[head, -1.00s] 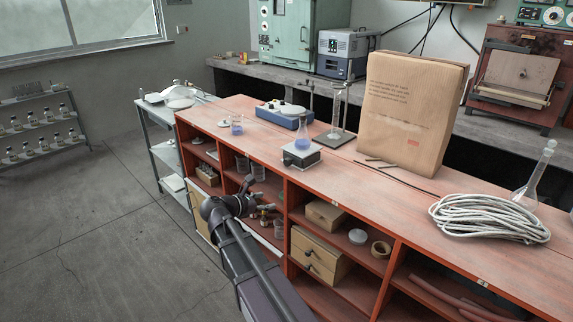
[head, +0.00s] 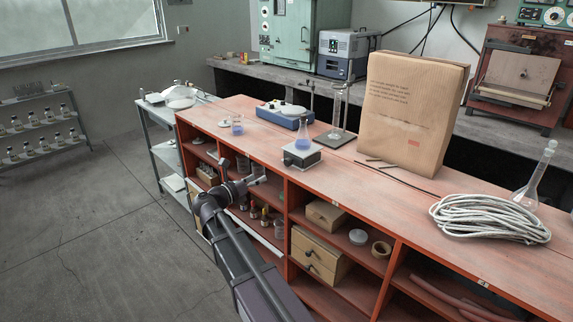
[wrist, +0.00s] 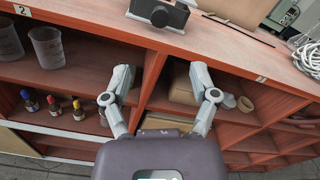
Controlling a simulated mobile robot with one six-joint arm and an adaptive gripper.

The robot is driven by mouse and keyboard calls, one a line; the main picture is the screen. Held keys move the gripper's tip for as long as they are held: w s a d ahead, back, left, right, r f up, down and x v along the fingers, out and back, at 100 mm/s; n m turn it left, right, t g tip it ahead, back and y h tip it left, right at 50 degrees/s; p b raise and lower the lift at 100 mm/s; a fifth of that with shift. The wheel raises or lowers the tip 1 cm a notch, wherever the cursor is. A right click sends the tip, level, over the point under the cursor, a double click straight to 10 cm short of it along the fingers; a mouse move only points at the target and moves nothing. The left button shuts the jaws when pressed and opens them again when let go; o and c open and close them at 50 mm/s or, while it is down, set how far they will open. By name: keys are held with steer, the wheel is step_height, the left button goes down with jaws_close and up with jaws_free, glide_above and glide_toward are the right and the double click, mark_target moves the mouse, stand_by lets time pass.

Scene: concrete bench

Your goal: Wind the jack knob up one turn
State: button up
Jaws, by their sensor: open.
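The jack (head: 302,158) is a low box with a pale top and dark sides, standing near the front edge of the red bench top. A flask of blue liquid (head: 302,140) stands on it. In the wrist view the jack (wrist: 140,13) is at the top edge, partly cut off, with a round dark knob (wrist: 160,17) on its front face. My gripper (head: 243,172) is open and empty, in front of the bench shelves, left of and below the jack. In the wrist view my gripper's fingers (wrist: 161,82) are spread, below the knob and apart from it.
The red bench (head: 400,220) has open shelves with bottles and wooden boxes. Coiled rope (head: 490,217) lies to the right.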

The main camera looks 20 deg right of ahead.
mark_target(286, 163)
steer(key=x, duration=1.3)
steer(key=shift+w+d, duration=0.1)
steer(key=shift+d, duration=0.2)
jaws_close()
